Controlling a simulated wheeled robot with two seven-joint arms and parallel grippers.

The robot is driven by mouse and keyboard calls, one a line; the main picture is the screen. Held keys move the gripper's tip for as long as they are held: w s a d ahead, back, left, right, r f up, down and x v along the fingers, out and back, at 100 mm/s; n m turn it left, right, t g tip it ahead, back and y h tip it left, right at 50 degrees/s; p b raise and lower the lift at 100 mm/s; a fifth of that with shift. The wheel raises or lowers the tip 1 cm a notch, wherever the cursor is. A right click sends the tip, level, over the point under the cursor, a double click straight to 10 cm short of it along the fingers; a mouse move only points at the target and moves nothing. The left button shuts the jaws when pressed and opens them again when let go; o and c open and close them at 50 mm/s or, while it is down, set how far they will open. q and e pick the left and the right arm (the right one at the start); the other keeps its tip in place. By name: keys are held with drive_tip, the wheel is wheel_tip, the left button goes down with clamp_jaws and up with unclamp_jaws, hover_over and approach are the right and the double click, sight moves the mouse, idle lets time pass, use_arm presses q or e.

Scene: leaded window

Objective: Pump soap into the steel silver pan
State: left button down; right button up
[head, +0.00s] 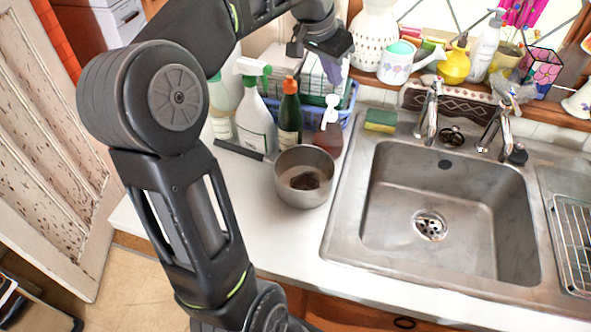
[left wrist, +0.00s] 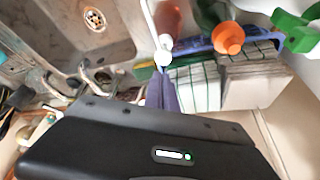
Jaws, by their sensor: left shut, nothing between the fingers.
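The steel pan (head: 289,196) stands upright on the white counter, left of the sink. A dark brown patch shows inside it; I cannot tell whether it is contents or a reflection. The soap bottle (head: 328,141) is reddish brown with a white pump head (head: 332,101) and stands just behind the pan's right side. In the left wrist view the bottle (left wrist: 169,20) and its white pump (left wrist: 163,57) show beyond my fingertips. My left gripper (head: 333,74) is shut and empty, pointing down above the pump area, apparently apart from it. The fingers also show in the left wrist view (left wrist: 161,92). My right gripper is not in view.
A white spray bottle (head: 253,115), a dark green bottle with an orange cap (head: 290,115) and a blue basket (head: 349,104) crowd the soap's left and back. A sponge (head: 380,120) lies to its right. The sink (head: 345,215) is empty. Counter in front of the pan is clear.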

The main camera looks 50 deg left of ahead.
use_arm(q)
wheel_tip(320, 180, up, 4)
drive_tip(key=p, duration=0.2)
drive_tip(key=shift+p, duration=0.3)
idle(0.4)
